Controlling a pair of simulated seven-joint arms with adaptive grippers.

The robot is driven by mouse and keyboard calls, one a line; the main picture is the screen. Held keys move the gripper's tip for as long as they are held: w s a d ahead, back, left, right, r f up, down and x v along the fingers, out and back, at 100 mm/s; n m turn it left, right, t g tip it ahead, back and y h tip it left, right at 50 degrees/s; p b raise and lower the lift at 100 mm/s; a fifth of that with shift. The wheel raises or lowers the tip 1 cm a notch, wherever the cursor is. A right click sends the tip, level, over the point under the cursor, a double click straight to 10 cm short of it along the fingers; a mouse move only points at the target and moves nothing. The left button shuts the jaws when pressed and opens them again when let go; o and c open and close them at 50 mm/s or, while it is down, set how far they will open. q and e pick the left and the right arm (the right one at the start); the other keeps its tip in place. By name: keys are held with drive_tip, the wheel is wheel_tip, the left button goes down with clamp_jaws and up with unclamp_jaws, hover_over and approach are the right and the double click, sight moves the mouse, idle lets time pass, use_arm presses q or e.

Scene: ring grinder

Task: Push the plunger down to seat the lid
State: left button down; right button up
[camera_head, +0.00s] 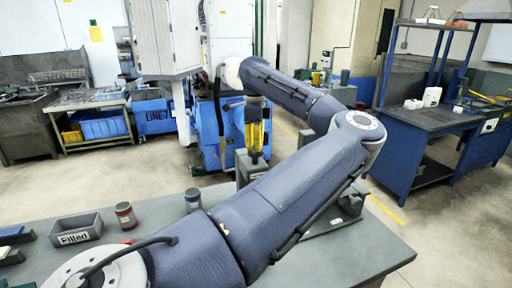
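My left arm crosses the middle of the view and bends back, so that my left gripper (256,157) points down with yellow-sided fingers. It is over or beside a grey upright fixture (243,172) on the table. The fingertips look close together, but I cannot tell whether they are shut. I cannot make out the plunger or the lid; the arm hides much of that area. A grey base plate (335,216) shows to the right of the forearm. My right gripper is not in view.
On the grey table (345,258) at left stand a grey bin marked "Filled" (76,228), a red-banded can (125,215) and a blue-banded can (193,200). Blue-edged bins (12,236) lie at the far left. The table's right front corner is clear.

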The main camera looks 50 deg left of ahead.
use_arm(q)
drive_tip(key=shift+f, duration=1.3)
drive_tip(key=shift+r, duration=0.1)
drive_tip(key=shift+r, duration=4.55)
